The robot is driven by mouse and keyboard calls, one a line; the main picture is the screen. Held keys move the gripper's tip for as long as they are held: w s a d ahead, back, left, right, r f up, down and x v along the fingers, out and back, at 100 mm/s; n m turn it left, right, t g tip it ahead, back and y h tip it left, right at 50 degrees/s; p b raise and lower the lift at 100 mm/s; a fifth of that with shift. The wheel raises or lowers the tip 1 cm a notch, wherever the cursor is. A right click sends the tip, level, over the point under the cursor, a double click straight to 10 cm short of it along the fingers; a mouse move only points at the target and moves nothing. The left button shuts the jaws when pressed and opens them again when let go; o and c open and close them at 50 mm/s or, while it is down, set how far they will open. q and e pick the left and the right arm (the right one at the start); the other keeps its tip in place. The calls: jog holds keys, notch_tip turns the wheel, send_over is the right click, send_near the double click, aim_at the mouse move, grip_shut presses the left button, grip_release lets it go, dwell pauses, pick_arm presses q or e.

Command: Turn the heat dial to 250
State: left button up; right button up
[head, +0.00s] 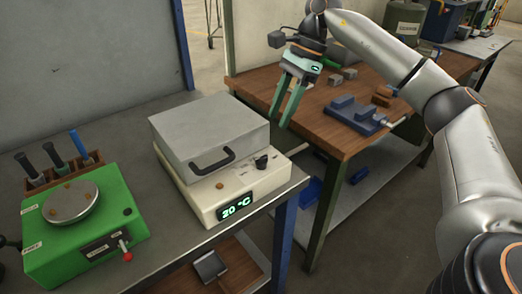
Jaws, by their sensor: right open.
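The furnace (209,136) is a grey box with a dark handle on a cream base, standing on the near bench. Its black heat dial (262,162) is at the right of the base's upper front. The lit display (235,206) on the front reads 20 °C in green. My right gripper (284,118) is open and empty, pointing down, above and to the right of the dial in the picture and apart from it. My left gripper is not in view.
A green device (84,232) with a round metal plate stands left of the furnace. A rack (60,171) with several handled tools is behind it. A wooden bench (333,122) with a blue vise (356,115) is at the right. A gap separates the benches.

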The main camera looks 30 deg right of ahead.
aim_at(261, 157)
jog(key=x, duration=1)
jog(key=shift+a+f, duration=0.2)
grip_shut()
